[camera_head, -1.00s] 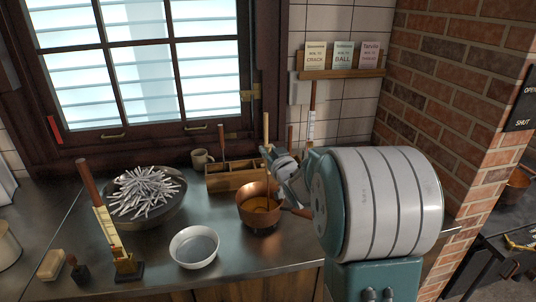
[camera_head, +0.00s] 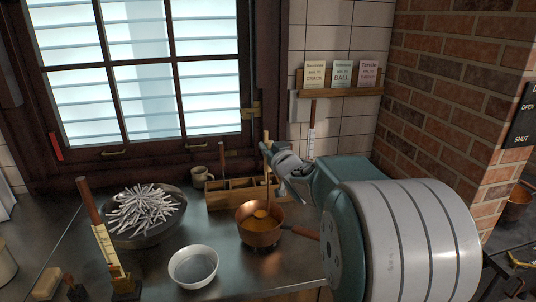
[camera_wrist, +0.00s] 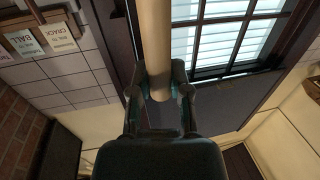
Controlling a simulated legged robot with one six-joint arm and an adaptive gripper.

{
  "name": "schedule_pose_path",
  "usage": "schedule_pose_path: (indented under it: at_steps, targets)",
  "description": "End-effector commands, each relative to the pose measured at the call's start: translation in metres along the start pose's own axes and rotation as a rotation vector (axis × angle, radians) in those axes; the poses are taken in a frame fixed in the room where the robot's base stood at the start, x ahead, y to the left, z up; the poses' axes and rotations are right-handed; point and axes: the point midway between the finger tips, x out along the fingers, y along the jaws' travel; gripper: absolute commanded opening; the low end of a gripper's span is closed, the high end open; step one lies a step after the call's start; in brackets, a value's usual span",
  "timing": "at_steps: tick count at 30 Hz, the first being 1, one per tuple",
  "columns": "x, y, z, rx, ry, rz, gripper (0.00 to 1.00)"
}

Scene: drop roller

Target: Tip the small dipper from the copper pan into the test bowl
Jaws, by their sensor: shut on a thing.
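The copper pan (camera_head: 246,231) stands on the counter with amber liquid in it. The small dipper's pale wooden handle (camera_head: 267,178) rises from above the pan, and its amber-coated cup (camera_head: 261,213) shows within the pan's outline; I cannot tell whether it touches the liquid. My gripper (camera_head: 270,150) is shut on the handle near its top. The wrist view shows the handle (camera_wrist: 155,40) between my fingers (camera_wrist: 160,82), but not the cup. The test bowl (camera_head: 177,278), white with clear liquid, stands left and in front of the pan.
A dark bowl (camera_head: 150,240) of pale strips is at the left. A thermometer-like upright stick (camera_head: 103,240) stands before it. A wooden caddy (camera_head: 217,199) and a mug (camera_head: 200,180) are behind the pan. The pan's handle (camera_head: 300,231) points right, towards my arm.

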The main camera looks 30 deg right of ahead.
Motion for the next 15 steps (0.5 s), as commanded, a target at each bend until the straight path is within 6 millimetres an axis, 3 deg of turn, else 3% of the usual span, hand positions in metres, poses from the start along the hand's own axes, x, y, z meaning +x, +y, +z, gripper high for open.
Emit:
schedule_pose_path:
  at_steps: [15]
  targets:
    - [0.000, 0.000, -0.037, 0.000, 0.004, 0.001, 0.00]
